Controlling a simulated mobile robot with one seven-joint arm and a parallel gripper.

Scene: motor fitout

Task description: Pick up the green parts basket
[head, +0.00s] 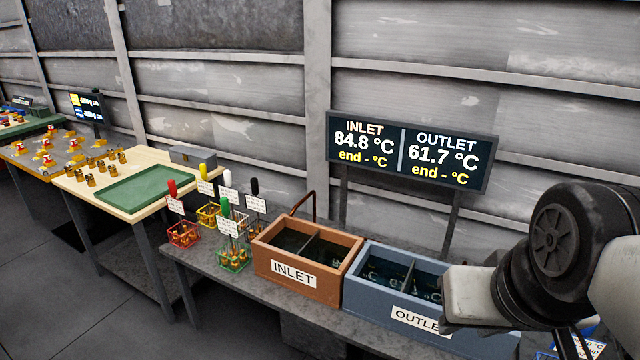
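The green parts basket (234,262) is a small wire basket at the front left of the grey bench, with brass-coloured parts inside. A tall handle with a green grip (225,207) and a white label card (228,228) rises from it. The basket stands upright on the bench. My arm reaches in from the right edge, over the blue outlet tank and well to the right of the basket. A pale block at the arm's end shows, but no fingertips can be made out. Nothing of mine touches the green basket.
Red (183,236) and yellow (208,216) baskets and others stand close around the green one. The brown inlet tank (330,285) is just right of it, then the blue outlet tank (362,298). A wooden table with a green tray (146,187) stands left.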

